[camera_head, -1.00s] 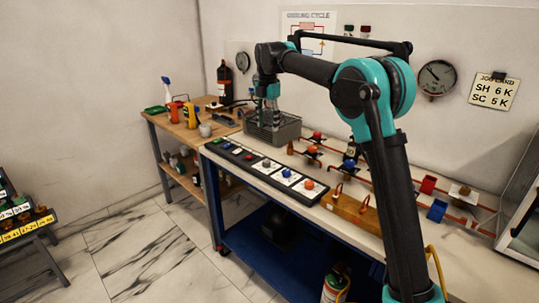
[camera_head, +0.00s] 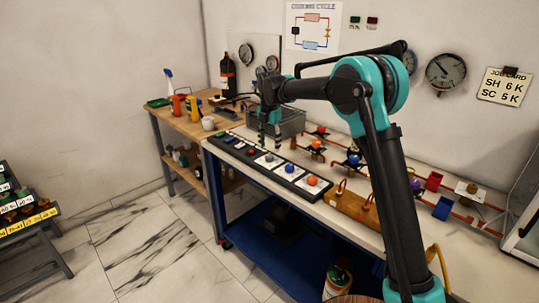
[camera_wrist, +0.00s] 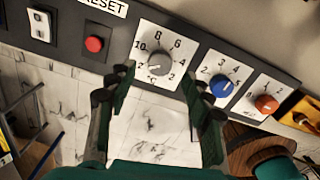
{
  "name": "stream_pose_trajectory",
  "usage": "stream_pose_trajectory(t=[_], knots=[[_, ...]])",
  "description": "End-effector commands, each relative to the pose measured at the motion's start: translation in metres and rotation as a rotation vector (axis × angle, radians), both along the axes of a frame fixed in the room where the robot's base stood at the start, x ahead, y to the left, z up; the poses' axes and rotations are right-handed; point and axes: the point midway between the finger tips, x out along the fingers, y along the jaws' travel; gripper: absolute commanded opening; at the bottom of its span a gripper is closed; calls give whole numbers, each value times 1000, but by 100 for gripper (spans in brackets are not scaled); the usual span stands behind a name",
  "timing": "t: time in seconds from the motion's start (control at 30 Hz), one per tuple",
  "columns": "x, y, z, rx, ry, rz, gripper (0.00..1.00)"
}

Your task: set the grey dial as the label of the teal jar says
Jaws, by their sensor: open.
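The grey dial (camera_wrist: 160,64) sits on a white numbered plate in the dark control strip. It also shows in the head view (camera_head: 268,158). Its scale has even numbers, with 10, 8, 6, 4 and 2 legible; its pointer's exact setting is too small to read surely. My gripper (camera_wrist: 158,80) is open and empty, its fingers apart on either side of the dial's lower part in the wrist view. In the head view, my gripper (camera_head: 268,142) is at the strip by the dial; contact cannot be told.
The blue dial (camera_wrist: 221,85) and orange dial (camera_wrist: 266,103) are right of the grey one. A red button (camera_wrist: 94,44) is to the left. A grey basket (camera_head: 290,122) stands behind the strip. A rack with yellow labels (camera_head: 28,222) stands at far left.

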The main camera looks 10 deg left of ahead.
Motion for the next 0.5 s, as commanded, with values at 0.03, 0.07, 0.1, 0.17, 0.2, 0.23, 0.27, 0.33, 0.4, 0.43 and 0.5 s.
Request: stream_pose_trajectory(t=[0.03,0.07,0.1,0.17,0.2,0.23,0.27,0.33,0.4,0.43,0.5], knots=[[0,0,-9,0,0,0,51],[0,0,-14,0,0,0,51],[0,0,-20,0,0,0,51],[0,0,-29,0,0,0,51],[0,0,-33,0,0,0,51],[0,0,-36,0,0,0,51],[0,0,-39,0,0,0,51],[0,0,-43,0,0,0,51],[0,0,-46,0,0,0,51],[0,0,-47,0,0,0,51],[0,0,-47,0,0,0,51]])
